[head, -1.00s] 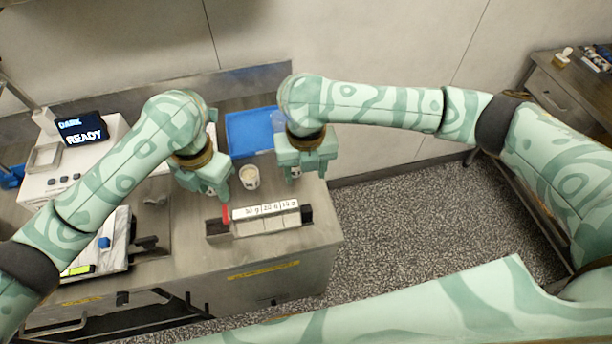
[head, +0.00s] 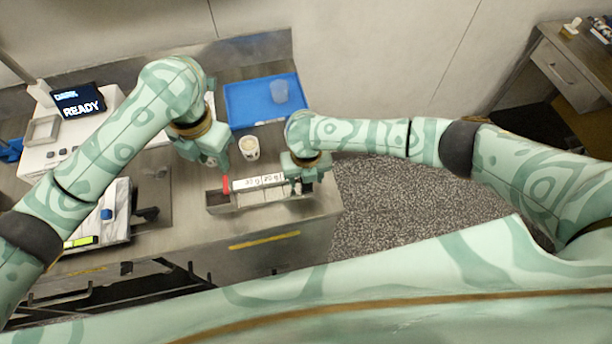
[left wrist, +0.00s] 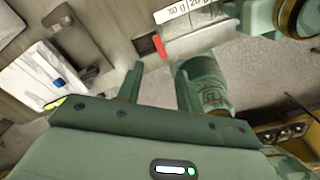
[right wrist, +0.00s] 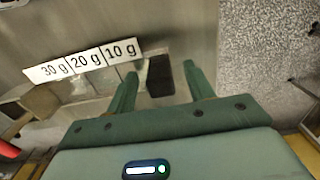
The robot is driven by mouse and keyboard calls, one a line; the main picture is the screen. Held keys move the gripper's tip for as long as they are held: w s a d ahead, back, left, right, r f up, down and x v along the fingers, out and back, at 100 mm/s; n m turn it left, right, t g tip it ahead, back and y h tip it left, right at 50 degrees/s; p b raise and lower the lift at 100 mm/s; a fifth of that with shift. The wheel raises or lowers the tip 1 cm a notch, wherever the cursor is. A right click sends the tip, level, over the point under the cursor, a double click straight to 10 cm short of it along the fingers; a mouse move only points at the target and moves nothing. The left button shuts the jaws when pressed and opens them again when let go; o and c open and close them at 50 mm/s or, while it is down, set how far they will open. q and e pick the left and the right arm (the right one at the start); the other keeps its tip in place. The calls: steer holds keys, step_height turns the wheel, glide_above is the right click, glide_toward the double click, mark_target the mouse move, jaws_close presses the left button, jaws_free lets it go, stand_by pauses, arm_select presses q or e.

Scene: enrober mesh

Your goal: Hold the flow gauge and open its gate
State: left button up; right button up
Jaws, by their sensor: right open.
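The flow gauge (head: 262,199) is a long grey trough on the bench. It has a white strip marked 30 g, 20 g, 10 g, a red upright piece (head: 226,185) near its left end, probably the gate handle, and a dark block (right wrist: 160,76) at its right end. My right gripper (right wrist: 160,68) is open, with the dark block showing between its fingers; contact cannot be told. In the head view my right gripper (head: 304,180) covers that end. My left gripper (left wrist: 158,70) is open and empty, short of the red piece (left wrist: 158,46).
A white cup (head: 249,147) stands behind the gauge, close to my left gripper. A blue tray (head: 240,108) holding a translucent cup (head: 279,91) lies farther back. A machine with a READY screen (head: 79,101) stands at left. The bench ends just right of the gauge.

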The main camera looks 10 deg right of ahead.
steer(key=c, duration=1.1)
arm_select(q)
jaws_close()
arm_select(e)
jaws_close()
arm_select(q)
steer(key=shift+d+r+n+h, duration=0.15)
steer(key=shift+r+n+h, duration=0.45)
steer(key=shift+n, duration=3.55)
steer(key=shift+d+r+n+h, duration=0.1)
steer(key=shift+r+n+h, duration=0.55)
steer(key=shift+n, duration=3.55)
steer(key=shift+d+r+n+h, duration=0.15)
steer(key=shift+r+n+h, duration=0.45)
steer(key=shift+n, duration=3.55)
